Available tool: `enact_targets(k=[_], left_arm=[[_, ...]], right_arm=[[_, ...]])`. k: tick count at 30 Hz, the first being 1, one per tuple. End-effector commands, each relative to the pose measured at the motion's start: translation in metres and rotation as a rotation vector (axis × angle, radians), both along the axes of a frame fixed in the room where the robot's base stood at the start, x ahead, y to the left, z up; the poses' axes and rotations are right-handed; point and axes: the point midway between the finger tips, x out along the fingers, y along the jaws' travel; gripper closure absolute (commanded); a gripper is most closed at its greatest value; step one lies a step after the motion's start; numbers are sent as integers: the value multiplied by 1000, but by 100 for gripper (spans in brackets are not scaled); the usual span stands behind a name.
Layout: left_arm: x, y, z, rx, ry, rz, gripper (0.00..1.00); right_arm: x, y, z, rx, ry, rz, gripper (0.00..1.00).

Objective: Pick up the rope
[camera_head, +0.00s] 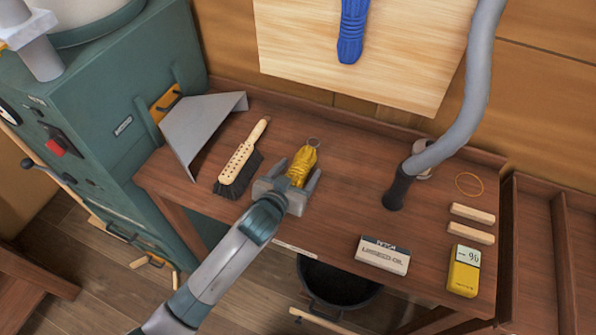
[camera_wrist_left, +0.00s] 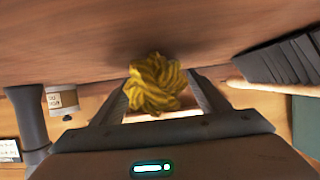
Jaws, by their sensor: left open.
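A yellow bundled rope (camera_head: 302,165) with a small ring at its far end lies on the wooden bench. A blue rope bundle (camera_head: 352,32) hangs on the pale board behind the bench. My left gripper (camera_head: 289,181) is open, with one finger on each side of the yellow rope's near end. In the left wrist view the yellow rope (camera_wrist_left: 155,84) appears end-on between the two spread fingers (camera_wrist_left: 160,98). Whether the fingers touch it I cannot tell. My right gripper is not in view.
A brush (camera_head: 240,160) and grey dustpan (camera_head: 200,130) lie left of the rope. A grey hose (camera_head: 470,115) with a black nozzle stands to the right. Further right are a labelled box (camera_head: 383,255), wooden blocks (camera_head: 471,233) and a yellow meter (camera_head: 464,272). A black bucket (camera_head: 340,284) stands below.

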Motion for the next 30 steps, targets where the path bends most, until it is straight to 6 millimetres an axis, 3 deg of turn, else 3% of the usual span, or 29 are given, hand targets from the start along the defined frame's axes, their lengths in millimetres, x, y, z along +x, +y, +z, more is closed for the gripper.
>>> enact_targets(k=[8,14,17,25,30], left_arm=[[0,0,0,0,0,0,32],[0,0,0,0,0,0,79],[0,0,1,0,-1,0,86],[0,0,3,-2,-3,-1,86],[1,0,15,-2,-5,0,86]], right_arm=[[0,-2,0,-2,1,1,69],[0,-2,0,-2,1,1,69],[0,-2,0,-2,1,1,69],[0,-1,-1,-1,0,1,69],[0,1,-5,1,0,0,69]])
